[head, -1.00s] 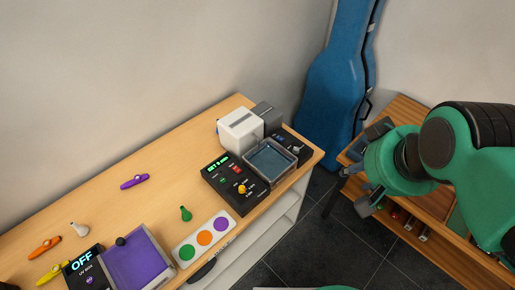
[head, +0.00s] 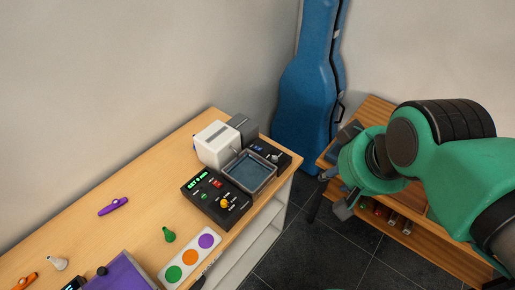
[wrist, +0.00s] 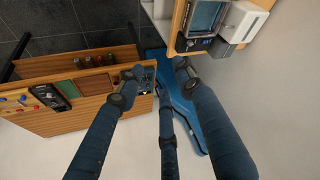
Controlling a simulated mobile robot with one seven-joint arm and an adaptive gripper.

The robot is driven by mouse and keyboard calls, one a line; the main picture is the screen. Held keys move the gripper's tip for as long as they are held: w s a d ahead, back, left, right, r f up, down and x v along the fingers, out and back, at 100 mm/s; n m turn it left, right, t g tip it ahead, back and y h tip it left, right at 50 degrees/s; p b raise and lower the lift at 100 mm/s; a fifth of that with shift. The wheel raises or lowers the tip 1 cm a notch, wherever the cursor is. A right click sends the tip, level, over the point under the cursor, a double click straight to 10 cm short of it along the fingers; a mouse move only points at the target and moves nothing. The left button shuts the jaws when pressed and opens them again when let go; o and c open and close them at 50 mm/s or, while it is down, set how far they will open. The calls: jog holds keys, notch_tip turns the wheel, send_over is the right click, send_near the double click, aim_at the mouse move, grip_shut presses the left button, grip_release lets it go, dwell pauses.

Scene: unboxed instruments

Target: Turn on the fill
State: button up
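No label reading "fill" is legible. A black control box (head: 213,205) with a green-lit display, a red switch (head: 217,184) and a yellow knob (head: 224,202) sits on the wooden counter. Behind it is a clear square basin (head: 268,185) with a bluish inside. A small black panel (head: 284,159) with a blue mark and a pale knob is beyond the basin, at the counter's end. My gripper (head: 339,190) is off the counter to the right, touching none of these. In the wrist view my gripper (wrist: 156,80) has its fingers spread and empty; the basin shows at upper right (wrist: 205,15).
A white box (head: 214,146) stands behind the basin. A green bulb-shaped item (head: 168,234), a card with colored dots (head: 165,272) and a purple item (head: 113,206) lie on the counter. A blue instrument case (head: 305,95) and a wooden shelf unit (head: 375,112) stand beyond.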

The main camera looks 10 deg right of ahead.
jog(key=shift+w+d+r, duration=0.1)
jog(key=shift+w, duration=0.1)
grip_shut()
jog(key=w+d+r+n+t+h+p, duration=0.1)
jog(key=w+d+t+p, duration=0.15)
jog(key=w, duration=1.15)
jog(key=w+d+n+t+h+p, duration=0.15)
jog(key=w+d+p, duration=0.25)
jog(key=w, duration=1)
jog(key=w+a+f+n+g+y+p, duration=0.1)
jog(key=w+a+f+n+y+p, duration=0.2)
jog(key=w+a+f, duration=0.3)
jog(key=w+a+f+n+g+y+p, duration=0.1)
jog(key=w+a+f+n+y+p, duration=0.2)
jog(key=f, duration=0.5)
jog(key=s+a+f+g+y, duration=0.2)
jog(key=a+f, duration=0.3)
jog(key=f, duration=0.2)
jog(key=shift+a+p, duration=0.3)
jog(key=shift+s+n, duration=0.1)
jog(key=shift+n, duration=0.15)
